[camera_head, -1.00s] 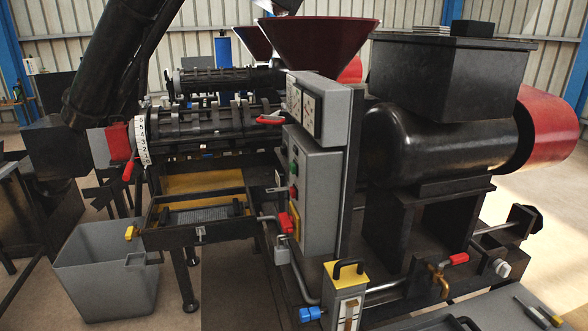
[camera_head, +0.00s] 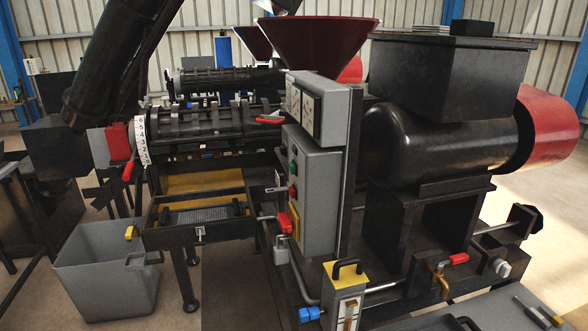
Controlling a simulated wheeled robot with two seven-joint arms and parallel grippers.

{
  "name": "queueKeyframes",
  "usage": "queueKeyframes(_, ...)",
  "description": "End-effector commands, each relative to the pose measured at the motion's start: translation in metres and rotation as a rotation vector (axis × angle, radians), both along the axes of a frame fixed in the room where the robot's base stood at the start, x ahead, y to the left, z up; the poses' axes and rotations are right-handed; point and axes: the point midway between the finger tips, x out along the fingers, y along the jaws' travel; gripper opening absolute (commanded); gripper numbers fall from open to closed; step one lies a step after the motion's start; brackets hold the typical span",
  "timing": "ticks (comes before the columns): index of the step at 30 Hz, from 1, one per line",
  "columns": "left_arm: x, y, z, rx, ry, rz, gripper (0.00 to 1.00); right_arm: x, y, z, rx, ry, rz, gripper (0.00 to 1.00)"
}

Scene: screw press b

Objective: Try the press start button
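The press (camera_head: 440,145) fills the middle and right, with a dark red hopper (camera_head: 318,42) on top. A grey control box (camera_head: 318,200) stands on its near side. On the box's left-facing side are a green button (camera_head: 293,164) and a red button (camera_head: 293,193). Below them is a red switch handle (camera_head: 283,222) by a yellow plate (camera_head: 296,224), with a grey padlock (camera_head: 281,250) hanging beside it. I cannot read any label on the buttons. Neither of my grippers shows in the head view.
A grey bin (camera_head: 108,272) stands on the floor at the lower left. A yellow-topped box (camera_head: 345,290) with a black handle stands in front of the press. A brass valve (camera_head: 440,280) with a red lever is at the lower right. A tray (camera_head: 200,216) juts out left.

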Motion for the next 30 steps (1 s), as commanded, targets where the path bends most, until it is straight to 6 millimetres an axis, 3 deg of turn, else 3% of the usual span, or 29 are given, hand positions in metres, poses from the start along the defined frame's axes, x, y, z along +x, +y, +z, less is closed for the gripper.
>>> queueKeyframes(13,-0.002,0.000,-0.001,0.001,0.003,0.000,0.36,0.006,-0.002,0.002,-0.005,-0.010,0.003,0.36)
queueKeyframes(14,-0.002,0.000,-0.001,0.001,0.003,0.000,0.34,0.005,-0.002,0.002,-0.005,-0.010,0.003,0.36)
queueKeyframes(19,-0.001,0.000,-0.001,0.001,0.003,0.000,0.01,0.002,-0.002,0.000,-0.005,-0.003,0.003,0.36)
queueKeyframes(30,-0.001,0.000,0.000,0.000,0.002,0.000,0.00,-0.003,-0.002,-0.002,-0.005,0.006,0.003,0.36)
